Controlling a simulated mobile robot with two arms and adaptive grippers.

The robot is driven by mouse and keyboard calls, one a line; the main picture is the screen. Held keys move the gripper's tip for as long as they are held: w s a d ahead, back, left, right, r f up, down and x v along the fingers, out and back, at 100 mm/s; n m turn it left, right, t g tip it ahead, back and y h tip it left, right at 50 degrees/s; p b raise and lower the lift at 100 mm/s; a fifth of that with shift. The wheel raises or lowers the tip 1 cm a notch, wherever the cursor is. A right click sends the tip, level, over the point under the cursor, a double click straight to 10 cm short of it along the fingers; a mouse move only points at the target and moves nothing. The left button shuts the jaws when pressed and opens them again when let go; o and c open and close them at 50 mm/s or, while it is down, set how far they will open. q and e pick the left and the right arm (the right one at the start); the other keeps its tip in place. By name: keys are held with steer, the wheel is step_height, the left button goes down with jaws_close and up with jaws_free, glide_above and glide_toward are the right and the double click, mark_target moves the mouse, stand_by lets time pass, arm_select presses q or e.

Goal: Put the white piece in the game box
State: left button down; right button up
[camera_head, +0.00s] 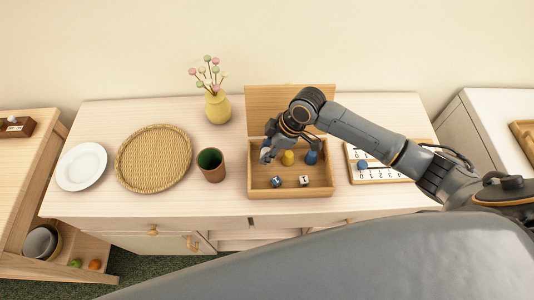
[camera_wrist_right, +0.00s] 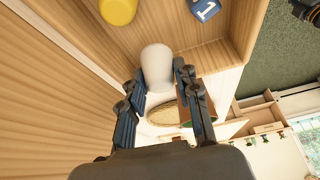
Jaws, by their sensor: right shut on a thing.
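The white piece (camera_wrist_right: 156,66) is between the fingers of my right gripper (camera_wrist_right: 160,92) in the right wrist view. The gripper is shut on it. In the head view my right gripper (camera_head: 268,150) is over the left part of the open wooden game box (camera_head: 291,193) and largely hides the piece. The box lid stands up at the back. A yellow piece (camera_head: 288,158) and a blue piece (camera_head: 311,157) are in the box, with two dice, one blue (camera_head: 277,182) and one white (camera_head: 305,181), near its front. My left gripper is not in view.
A green-lined brown cup (camera_head: 211,165), a woven tray (camera_head: 153,184), a white plate (camera_head: 81,167) and a yellow vase with flowers (camera_head: 217,108) stand left of the box. A number board (camera_head: 380,176) lies to its right, below my right arm.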

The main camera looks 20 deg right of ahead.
steer(key=f, duration=0.1)
steer(key=f+p, duration=0.1)
steer(key=f, duration=0.1)
steer(key=shift+w+d+f, duration=0.1)
steer(key=shift+w+f, duration=0.1)
steer(key=shift+f, duration=0.1)
steer(key=o, duration=0.6)
steer(key=shift+f, duration=0.1)
steer(key=shift+c, duration=0.2)
steer(key=b+v, duration=0.1)
steer(key=v, duration=1.1)
